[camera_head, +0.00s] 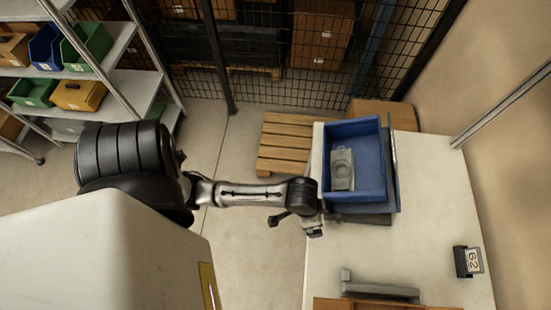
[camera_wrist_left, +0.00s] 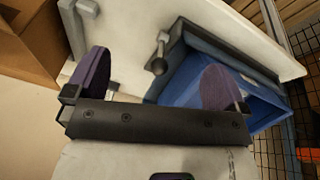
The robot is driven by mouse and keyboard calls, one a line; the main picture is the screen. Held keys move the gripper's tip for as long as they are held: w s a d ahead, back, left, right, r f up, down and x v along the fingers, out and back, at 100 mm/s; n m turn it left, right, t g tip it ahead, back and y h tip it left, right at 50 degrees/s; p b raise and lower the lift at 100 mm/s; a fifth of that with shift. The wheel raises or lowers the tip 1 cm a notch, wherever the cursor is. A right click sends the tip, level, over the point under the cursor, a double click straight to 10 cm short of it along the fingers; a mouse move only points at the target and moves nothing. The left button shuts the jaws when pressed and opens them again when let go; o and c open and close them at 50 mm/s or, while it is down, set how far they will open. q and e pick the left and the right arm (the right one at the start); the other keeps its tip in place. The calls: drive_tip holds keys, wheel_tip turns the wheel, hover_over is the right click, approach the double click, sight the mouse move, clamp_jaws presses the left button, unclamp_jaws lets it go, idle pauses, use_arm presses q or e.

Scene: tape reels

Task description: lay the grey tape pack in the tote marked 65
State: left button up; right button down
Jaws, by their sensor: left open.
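A blue tote (camera_head: 376,190) stands on the white table. A grey piece with a round raised ring (camera_head: 342,168), which looks like the tape pack, lies inside it on the left side. My left gripper (camera_head: 315,230) is beside the tote's near left corner, outside it. In the left wrist view its two purple finger pads are wide apart with nothing between them (camera_wrist_left: 155,72). No number is readable on the tote. My right gripper is not in view.
A small sign (camera_head: 469,261), seemingly reading 62, stands at the table's right. A grey bracket (camera_head: 380,290) and a brown box (camera_head: 385,304) are at the near edge. A dark flat piece lies under the tote. The table (camera_head: 425,215) is clear in the middle.

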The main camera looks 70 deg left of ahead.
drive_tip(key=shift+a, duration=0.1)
use_arm(q)
drive_tip(key=s+a+r+t+y, duration=0.1)
drive_tip(key=s+a+r, duration=0.1)
drive_tip(key=s, duration=0.8)
drive_tip(key=shift+a+r+y, duration=0.25)
drive_tip(key=shift+a+y, duration=0.05)
drive_tip(key=shift+a, duration=0.5)
wheel_tip(320, 180, up, 8)
drive_tip(key=p, duration=0.8)
drive_tip(key=shift+r, duration=0.2)
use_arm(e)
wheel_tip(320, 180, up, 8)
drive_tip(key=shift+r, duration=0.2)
